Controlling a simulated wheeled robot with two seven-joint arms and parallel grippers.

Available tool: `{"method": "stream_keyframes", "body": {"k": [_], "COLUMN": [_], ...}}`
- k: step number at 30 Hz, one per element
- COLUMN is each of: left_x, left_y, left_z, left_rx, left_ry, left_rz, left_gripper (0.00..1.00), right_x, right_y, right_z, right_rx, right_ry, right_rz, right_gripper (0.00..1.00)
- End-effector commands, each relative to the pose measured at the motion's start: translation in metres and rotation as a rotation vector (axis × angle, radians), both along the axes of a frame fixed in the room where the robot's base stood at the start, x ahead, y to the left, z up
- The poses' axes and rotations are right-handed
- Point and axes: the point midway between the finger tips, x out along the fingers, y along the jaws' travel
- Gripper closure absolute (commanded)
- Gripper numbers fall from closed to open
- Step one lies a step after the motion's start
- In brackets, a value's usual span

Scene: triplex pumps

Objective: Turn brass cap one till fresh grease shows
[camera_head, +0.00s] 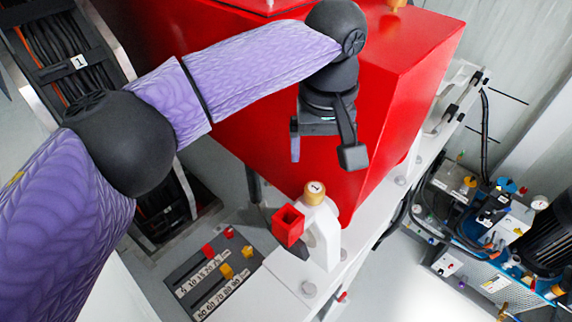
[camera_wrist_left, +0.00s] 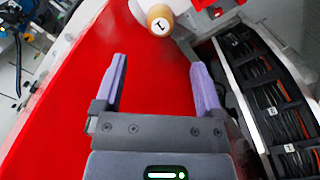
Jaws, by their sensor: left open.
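Brass cap one (camera_head: 315,193) is a small golden cap with a white top marked 1. It sits on a white curved bracket (camera_head: 325,235) beside the big red housing. The cap also shows at the top of the left wrist view (camera_wrist_left: 159,20), beyond the fingertips. My left gripper (camera_head: 300,152) hangs in front of the red housing, above and apart from the cap; one purple finger shows there. In the left wrist view my left gripper (camera_wrist_left: 158,64) is open, with nothing between its fingers. I see no fresh grease at the cap. My right gripper is not in view.
The red housing (camera_head: 400,80) stands close behind my left gripper. A red square socket (camera_head: 289,226) juts out beside the cap. A dark numbered scale panel (camera_head: 215,280) with red and yellow markers lies lower left. Cable trays run at upper left; blue equipment (camera_head: 490,215) stands right.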

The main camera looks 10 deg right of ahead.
Motion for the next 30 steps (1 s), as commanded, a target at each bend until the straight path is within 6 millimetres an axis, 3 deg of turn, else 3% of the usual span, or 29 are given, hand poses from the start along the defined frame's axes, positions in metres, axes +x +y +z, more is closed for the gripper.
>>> {"method": "stream_keyframes", "body": {"k": [5,12,16,26,30], "left_x": [0.0,-0.001,-0.001,0.0,0.0], "left_y": [0.0,0.0,0.0,0.0,0.0], "left_z": [-0.011,-0.067,-0.089,-0.1,-0.099], "left_rx": [0.001,0.002,0.002,0.0,0.0], "left_ry": [0.002,0.004,0.003,0.0,0.0], "left_rz": [0.0,0.002,0.002,0.0,0.001], "left_gripper": [0.11,0.11,0.11,0.11,0.37], "right_x": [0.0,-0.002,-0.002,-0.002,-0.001], "right_y": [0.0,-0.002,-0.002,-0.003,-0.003], "right_z": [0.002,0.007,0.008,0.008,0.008], "right_rx": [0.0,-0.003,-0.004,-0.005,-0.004], "right_ry": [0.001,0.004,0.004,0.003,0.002], "right_rz": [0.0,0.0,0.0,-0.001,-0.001], "right_gripper": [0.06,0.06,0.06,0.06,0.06]}}
